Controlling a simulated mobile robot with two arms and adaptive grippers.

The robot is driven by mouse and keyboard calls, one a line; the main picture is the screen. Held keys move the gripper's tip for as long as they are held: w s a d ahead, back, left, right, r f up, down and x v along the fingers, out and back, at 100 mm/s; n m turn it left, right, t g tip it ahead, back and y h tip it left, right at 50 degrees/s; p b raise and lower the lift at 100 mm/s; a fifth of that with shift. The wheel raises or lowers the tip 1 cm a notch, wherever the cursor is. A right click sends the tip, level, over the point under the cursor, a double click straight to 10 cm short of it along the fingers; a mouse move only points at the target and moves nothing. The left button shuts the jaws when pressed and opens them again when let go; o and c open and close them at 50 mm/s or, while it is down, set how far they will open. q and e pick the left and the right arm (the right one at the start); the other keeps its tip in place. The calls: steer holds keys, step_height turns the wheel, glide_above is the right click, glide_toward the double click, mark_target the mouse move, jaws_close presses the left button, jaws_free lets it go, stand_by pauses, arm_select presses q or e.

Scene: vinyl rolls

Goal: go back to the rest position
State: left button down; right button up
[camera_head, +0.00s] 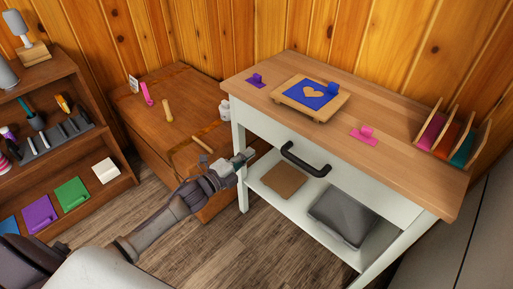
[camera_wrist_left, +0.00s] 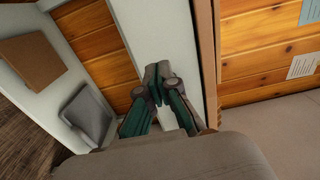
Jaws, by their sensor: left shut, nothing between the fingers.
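My left gripper (camera_head: 247,157) reaches in from the lower left in the head view. It is near the front left side of the white table, below the level of its wooden top (camera_head: 400,140). In the left wrist view the fingers of the left gripper (camera_wrist_left: 157,85) are shut together with nothing between them, in front of a white part of the table (camera_wrist_left: 145,30). My right gripper shows in neither view.
A brown cabinet (camera_head: 190,100) and a shelf (camera_head: 60,140) stand to the left.

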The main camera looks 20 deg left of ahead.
arm_select(q)
steer(key=s+a+f+n+g+y+p, duration=0.1)
steer(key=s+a+f+n+g+y, duration=0.1)
steer(key=s+f+n, duration=0.5)
steer(key=s+a+f+n+g+y+p, duration=0.1)
steer(key=s+f+g+y, duration=0.3)
steer(key=f, duration=0.7)
steer(key=s+a+f+n+g+p, duration=0.1)
steer(key=s+a+f+n, duration=0.15)
steer(key=s+f, duration=0.55)
steer(key=s+d+f+n+g+p, duration=0.1)
steer(key=s+f, duration=0.4)
steer(key=s, duration=0.5)
steer(key=s+d+f+n+g+p, duration=0.1)
steer(key=s+d+f+n+g, duration=0.3)
steer(key=s, duration=0.7)
steer(key=s+d+f+n+g+p, duration=0.1)
steer(key=s+d+f+n+g, duration=0.2)
steer(key=s+f, duration=0.3)
steer(key=s+n+g, duration=0.1)
steer(key=s, duration=0.3)
steer(key=shift+s+d+f, duration=0.15)
steer(key=shift+s+f, duration=0.2)
steer(key=shift+s, duration=0.05)
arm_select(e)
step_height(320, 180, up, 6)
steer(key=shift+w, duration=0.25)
